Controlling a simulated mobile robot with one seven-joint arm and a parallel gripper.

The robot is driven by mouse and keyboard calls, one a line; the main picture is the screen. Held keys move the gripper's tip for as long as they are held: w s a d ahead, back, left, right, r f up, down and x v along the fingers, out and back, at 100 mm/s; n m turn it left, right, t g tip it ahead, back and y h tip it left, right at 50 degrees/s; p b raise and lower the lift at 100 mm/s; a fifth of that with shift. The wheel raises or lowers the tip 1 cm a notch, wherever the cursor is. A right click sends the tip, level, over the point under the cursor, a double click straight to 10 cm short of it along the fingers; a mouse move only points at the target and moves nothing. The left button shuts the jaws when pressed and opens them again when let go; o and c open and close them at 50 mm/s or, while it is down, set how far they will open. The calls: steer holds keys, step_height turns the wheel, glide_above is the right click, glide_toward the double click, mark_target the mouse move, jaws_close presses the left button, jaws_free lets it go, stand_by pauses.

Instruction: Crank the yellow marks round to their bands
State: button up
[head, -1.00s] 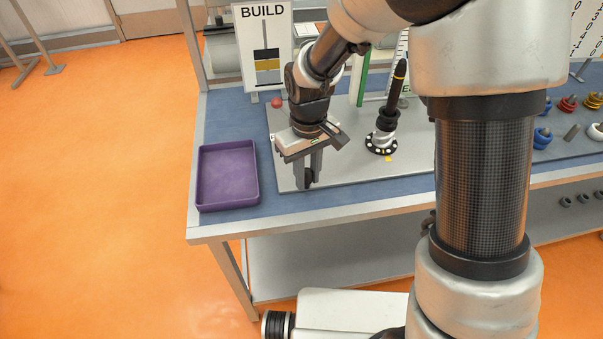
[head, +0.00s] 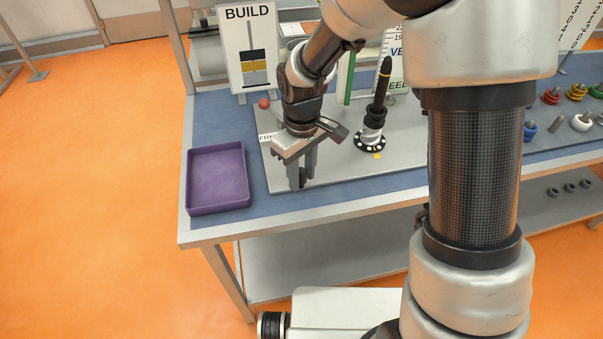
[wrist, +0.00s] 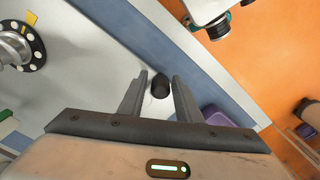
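My gripper (head: 301,184) points down over the front left part of the grey plate (head: 340,172). In the wrist view its two fingers (wrist: 160,78) are apart, with a black round knob (wrist: 160,88) between or just beyond them; I cannot tell whether they touch it. A dark post (head: 381,88) with a yellow ring near its top stands tilted in a round black base with white dots (head: 370,142). A yellow mark (head: 377,156) lies on the plate beside that base. The dotted base also shows at the left in the wrist view (wrist: 30,50).
A purple tray (head: 218,178) sits left of the plate. A BUILD sign (head: 250,50) with black, yellow and grey bands stands behind, near a red ball (head: 264,103). A green upright (head: 346,78) stands behind the post. Coloured rings (head: 550,97) lie at right.

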steer(key=shift+o, duration=0.6)
step_height(320, 180, up, 18)
steer(key=p, duration=0.1)
steer(key=shift+f, duration=0.25)
